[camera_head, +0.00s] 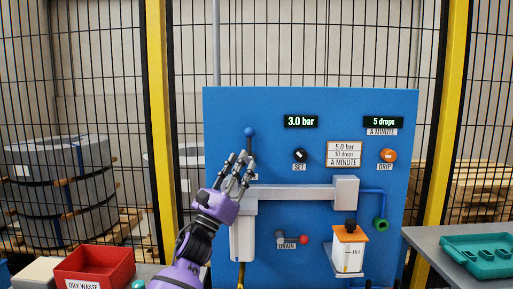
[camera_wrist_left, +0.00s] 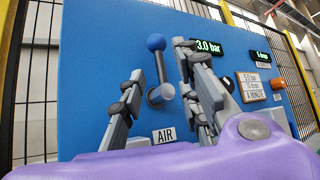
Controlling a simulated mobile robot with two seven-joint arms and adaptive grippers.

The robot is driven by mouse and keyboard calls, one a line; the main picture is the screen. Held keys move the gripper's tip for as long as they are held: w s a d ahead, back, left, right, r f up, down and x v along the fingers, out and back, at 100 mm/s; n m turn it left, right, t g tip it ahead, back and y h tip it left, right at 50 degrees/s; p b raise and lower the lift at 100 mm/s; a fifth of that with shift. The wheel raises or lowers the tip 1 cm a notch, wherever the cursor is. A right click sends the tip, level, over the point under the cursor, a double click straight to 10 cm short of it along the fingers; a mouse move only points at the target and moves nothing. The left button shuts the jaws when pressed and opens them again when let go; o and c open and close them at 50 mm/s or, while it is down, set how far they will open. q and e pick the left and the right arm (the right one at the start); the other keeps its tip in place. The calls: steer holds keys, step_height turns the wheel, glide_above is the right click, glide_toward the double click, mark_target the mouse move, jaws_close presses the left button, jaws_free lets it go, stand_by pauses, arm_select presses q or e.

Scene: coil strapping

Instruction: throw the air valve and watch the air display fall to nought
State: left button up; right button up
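The air valve is a grey lever with a blue ball knob (camera_head: 249,132) on the blue panel; the lever points up. In the left wrist view the knob (camera_wrist_left: 156,43) and lever stand above the AIR label (camera_wrist_left: 164,135). The air display (camera_head: 300,121) reads 3.0 bar. My left gripper (camera_head: 238,160) is in front of the panel, just below and left of the knob, hiding the valve's pivot in the head view. Its fingers are spread; in the left wrist view the lever shows between them, with no clear contact. My right gripper is not in view.
The panel also carries a SET knob (camera_head: 300,155), an orange DRIP knob (camera_head: 387,155), a red-ended DRAIN lever (camera_head: 303,239) and a drip display (camera_head: 383,122) reading 5 drops. A red bin (camera_head: 95,268) is left; a teal tray (camera_head: 482,256) is right.

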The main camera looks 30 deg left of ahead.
mark_target(249, 144)
arm_select(q)
steer(key=p+x, duration=0.1)
steer(key=x, duration=0.4)
steer(key=shift+w+r, duration=0.1)
steer(key=shift+r, duration=0.25)
steer(key=shift+w+r, duration=0.1)
steer(key=shift+w, duration=0.25)
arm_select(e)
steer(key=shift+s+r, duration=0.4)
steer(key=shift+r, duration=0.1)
arm_select(q)
steer(key=shift+c, duration=0.4)
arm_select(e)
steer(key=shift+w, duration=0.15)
arm_select(q)
steer(key=shift+d, duration=0.1)
jaws_close()
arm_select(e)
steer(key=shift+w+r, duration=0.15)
arm_select(q)
steer(key=shift+s+r, duration=0.1)
steer(key=shift+r, duration=0.1)
